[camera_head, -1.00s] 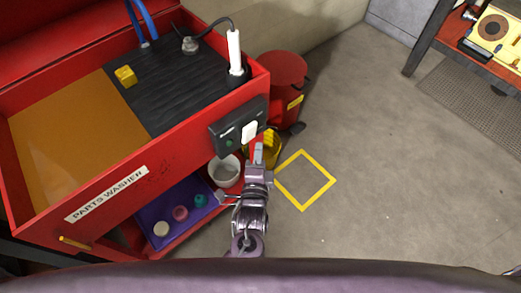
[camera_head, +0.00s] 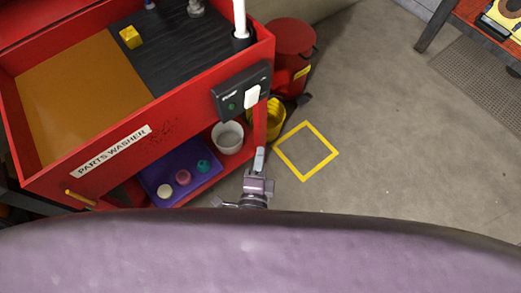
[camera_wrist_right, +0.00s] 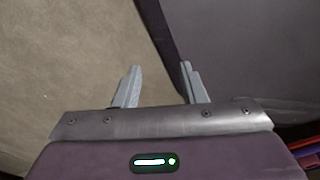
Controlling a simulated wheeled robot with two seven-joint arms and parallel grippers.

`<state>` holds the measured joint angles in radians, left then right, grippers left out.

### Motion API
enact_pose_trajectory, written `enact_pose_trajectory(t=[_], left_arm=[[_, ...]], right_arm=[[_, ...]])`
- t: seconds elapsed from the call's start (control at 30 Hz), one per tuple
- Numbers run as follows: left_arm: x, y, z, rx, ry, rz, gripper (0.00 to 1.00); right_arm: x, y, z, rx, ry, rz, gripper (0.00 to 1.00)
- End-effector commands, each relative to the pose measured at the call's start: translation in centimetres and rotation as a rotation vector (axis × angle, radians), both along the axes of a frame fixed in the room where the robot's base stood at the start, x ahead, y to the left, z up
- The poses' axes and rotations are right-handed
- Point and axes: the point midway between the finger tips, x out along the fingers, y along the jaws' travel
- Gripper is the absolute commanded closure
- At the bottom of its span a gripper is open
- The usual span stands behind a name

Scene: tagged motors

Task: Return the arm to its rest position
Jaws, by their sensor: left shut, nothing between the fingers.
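My left gripper (camera_head: 260,159) shows in the head view, just above the edge of my own purple body at the bottom. It is shut and empty, pointing up the picture, in front of the right end of the red parts washer (camera_head: 160,118). Most of the left arm behind it is hidden by my body. My right gripper (camera_wrist_right: 160,68) shows in the right wrist view. Its two grey fingers stand apart with nothing between them. The right arm is not seen in the head view.
A yellow floor square (camera_head: 331,153) lies on clear floor. A red table (camera_head: 478,22) is at upper right.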

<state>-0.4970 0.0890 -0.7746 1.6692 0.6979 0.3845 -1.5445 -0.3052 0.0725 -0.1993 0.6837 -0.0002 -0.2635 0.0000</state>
Motion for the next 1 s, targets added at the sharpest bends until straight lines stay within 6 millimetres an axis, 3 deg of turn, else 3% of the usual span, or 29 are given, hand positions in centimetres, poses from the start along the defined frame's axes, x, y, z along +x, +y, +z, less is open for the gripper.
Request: enact_pose_trajectory(t=[0.43, 0.57, 0.67, 0.77, 0.87, 1.0], left_arm=[[0.0, 0.0, 0.0, -0.001, 0.001, 0.000, 1.00], [0.1, 0.4, -2.0, -0.026, 0.050, -0.010, 1.00], [-0.2, 1.5, -6.4, -0.097, 0.170, -0.021, 1.00], [-1.3, 3.9, -12.9, -0.212, 0.360, 0.004, 1.00], [-3.6, 7.3, -19.4, -0.348, 0.568, 0.088, 1.00], [-8.9, 12.7, -27.1, -0.550, 0.842, 0.298, 1.00]], right_arm=[[-0.8, -1.2, -0.1, -0.015, 0.011, 0.002, 0.62], [-0.7, -1.2, 0.3, -0.015, 0.011, 0.002, 0.62], [-0.7, -1.2, 0.9, -0.015, 0.009, 0.002, 0.62], [-0.9, -1.2, 1.7, -0.015, 0.010, 0.002, 0.62], [-1.3, -1.3, 2.4, -0.015, 0.013, 0.001, 0.62], [-1.5, -1.1, 3.5, -0.011, 0.010, 0.001, 0.62]])
